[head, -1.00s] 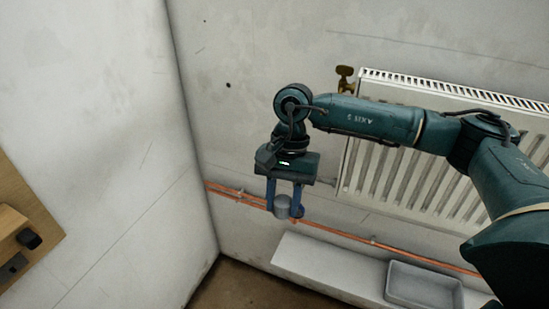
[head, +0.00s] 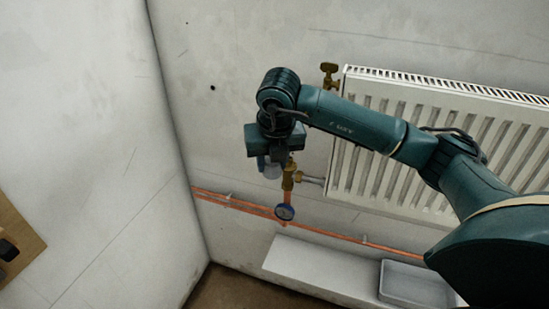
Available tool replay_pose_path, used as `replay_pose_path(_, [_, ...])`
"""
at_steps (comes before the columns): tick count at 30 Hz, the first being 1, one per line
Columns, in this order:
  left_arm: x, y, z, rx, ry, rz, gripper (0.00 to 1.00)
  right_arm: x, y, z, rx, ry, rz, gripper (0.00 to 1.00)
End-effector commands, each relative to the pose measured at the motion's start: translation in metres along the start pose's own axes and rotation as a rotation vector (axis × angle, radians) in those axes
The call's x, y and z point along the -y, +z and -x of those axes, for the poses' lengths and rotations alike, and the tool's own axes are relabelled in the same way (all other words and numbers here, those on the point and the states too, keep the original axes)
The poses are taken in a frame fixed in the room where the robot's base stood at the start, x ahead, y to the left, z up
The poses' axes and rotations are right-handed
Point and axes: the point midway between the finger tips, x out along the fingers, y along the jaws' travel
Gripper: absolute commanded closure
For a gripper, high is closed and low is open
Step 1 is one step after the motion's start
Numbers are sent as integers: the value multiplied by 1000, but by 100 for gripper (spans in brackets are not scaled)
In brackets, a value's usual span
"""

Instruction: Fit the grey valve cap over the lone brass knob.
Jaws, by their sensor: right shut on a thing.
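My right gripper (head: 268,168) is shut on the grey valve cap (head: 272,172), which is partly hidden by the fingers and gripper body. The cap is just left of a brass valve fitting (head: 289,177) on the pipe at the radiator's lower left; I cannot tell whether they touch. A second brass fitting with a knob-like end (head: 330,76) stands at the radiator's upper left corner, well above the gripper and apart from it. I cannot tell for certain which is the lone knob. My left gripper is out of view.
A white radiator (head: 400,150) fills the right, partly behind my right arm. Copper pipes (head: 340,235) run along the wall above a white ledge (head: 315,268) with a grey tray (head: 412,287).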

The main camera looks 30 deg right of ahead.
Motion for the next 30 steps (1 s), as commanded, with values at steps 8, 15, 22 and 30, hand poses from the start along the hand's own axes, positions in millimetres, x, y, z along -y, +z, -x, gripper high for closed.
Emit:
replay_pose_path(8, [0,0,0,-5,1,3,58,8,10,0,-1,-82,-268,87])
replay_pose_path(15, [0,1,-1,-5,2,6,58,17,22,-7,-1,-84,-277,87])
replay_pose_path(22, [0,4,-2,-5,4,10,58,29,39,-16,-2,-83,-275,87])
replay_pose_path(30, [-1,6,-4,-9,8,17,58,44,59,-27,-2,-82,-275,87])
